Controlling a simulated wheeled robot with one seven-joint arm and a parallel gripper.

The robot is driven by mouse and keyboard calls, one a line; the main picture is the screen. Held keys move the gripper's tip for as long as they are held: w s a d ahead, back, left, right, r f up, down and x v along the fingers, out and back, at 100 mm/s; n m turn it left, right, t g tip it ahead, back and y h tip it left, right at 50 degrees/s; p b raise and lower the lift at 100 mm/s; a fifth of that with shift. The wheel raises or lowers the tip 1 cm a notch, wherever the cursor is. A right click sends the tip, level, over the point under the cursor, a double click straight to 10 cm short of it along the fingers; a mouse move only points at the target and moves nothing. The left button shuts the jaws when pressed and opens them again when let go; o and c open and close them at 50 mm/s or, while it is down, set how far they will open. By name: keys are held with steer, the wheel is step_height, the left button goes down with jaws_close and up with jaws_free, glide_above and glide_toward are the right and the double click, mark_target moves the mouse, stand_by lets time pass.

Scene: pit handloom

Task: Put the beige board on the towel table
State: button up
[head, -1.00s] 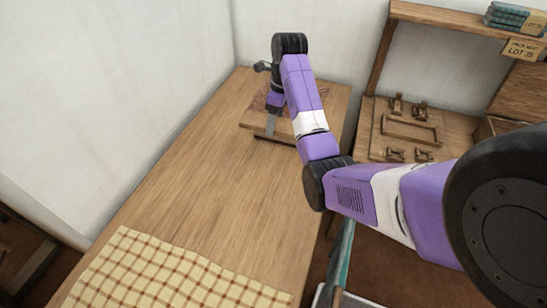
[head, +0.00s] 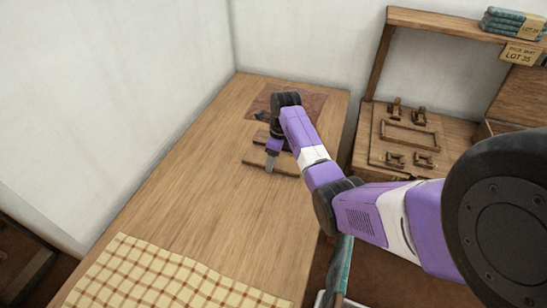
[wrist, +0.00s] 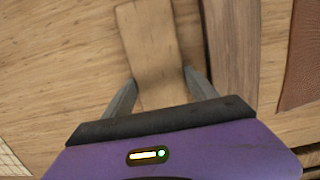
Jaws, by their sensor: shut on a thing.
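The beige board (wrist: 152,45) is a pale, flat wooden piece between the two fingers in the wrist view. My gripper (wrist: 160,80) is shut on it. In the head view my gripper (head: 270,167) points down over the far half of the long wooden table (head: 190,185). There the board blends with the tabletop and is partly hidden by my wrist, so I cannot tell whether it touches the table. The yellow checked towel (head: 165,278) lies flat at this table's near end, well away from my gripper. Its corner shows in the wrist view (wrist: 10,163).
A reddish-brown mat (head: 300,103) lies at the table's far end. A darker wooden plank (wrist: 232,45) shows beside the board in the wrist view. A lower bench with a wooden frame (head: 410,136) and a shelf (head: 450,22) stand right. The tabletop toward the towel is clear.

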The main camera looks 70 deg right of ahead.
mark_target(278, 161)
steer(key=shift+f, duration=0.15)
steer(key=o, duration=1.6)
steer(key=shift+c, duration=0.2)
step_height(278, 161, up, 12)
steer(key=s, duration=0.1)
steer(key=shift+s, duration=0.35)
steer(key=shift+d, duration=0.1)
